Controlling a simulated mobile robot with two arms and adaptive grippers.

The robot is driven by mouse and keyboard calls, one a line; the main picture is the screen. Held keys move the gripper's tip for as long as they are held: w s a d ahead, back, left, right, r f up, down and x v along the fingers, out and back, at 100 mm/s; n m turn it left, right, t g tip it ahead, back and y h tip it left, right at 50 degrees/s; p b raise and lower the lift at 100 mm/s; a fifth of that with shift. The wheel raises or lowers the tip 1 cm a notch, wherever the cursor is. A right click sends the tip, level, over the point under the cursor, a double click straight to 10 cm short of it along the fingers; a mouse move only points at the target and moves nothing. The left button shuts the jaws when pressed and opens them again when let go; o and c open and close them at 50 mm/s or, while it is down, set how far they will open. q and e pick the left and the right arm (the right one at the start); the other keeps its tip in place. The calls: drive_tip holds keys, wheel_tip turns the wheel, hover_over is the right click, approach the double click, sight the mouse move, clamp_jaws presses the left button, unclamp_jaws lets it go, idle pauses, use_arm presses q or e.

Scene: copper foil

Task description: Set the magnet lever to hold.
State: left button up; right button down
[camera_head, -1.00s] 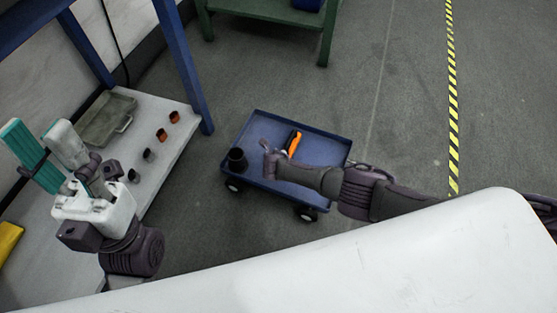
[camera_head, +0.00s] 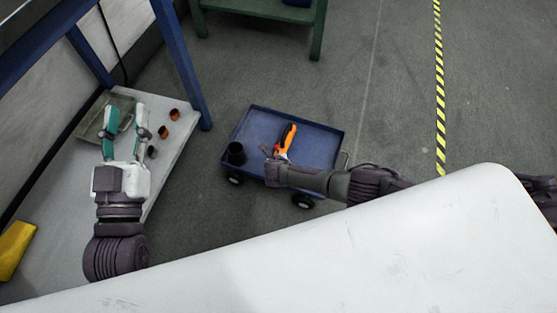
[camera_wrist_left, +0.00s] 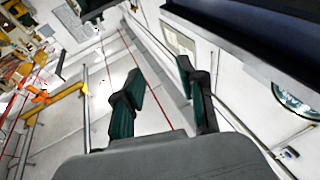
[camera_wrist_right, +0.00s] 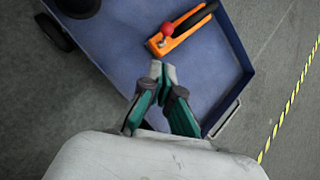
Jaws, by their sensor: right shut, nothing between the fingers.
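An orange tool (camera_head: 287,139) with a black handle lies in the blue cart. In the right wrist view, the tool (camera_wrist_right: 183,33) also carries a red ball knob (camera_wrist_right: 167,28), which looks like a lever's end; its setting cannot be read. My right gripper (camera_wrist_right: 163,72) is shut and empty, its tips just short of the orange body and apart from it in the picture. In the head view the right gripper (camera_head: 268,154) is small and dark over the cart. My left gripper (camera_head: 126,120) is open and empty above the white bench, its fingers spread also in the left wrist view (camera_wrist_left: 165,85).
The blue cart (camera_head: 325,143) has a raised rim and holds a black cup (camera_head: 236,152). The white bench (camera_head: 182,135) carries a grey tray (camera_head: 92,128) and several small cups (camera_head: 174,115). A yellow object (camera_head: 15,249) lies at left. Floor right of the cart is clear.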

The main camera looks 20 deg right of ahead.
use_arm(q)
drive_tip(key=s+a+f+g+y+p, duration=0.2)
drive_tip(key=s+f+g, duration=0.2)
drive_tip(key=f+g, duration=0.2)
drive_tip(key=s+a+f+g+y+p, duration=0.2)
drive_tip(key=f+g, duration=0.4)
drive_tip(key=f, duration=0.5)
drive_tip(key=shift+s+a+n+g, duration=0.3)
drive_tip(key=shift+s+a, duration=0.05)
drive_tip(key=shift+s, duration=0.55)
use_arm(e)
drive_tip(key=d+v, duration=0.1)
drive_tip(key=v, duration=0.4)
drive_tip(key=shift+s+a+r, duration=0.35)
drive_tip(key=shift+s+a, duration=0.1)
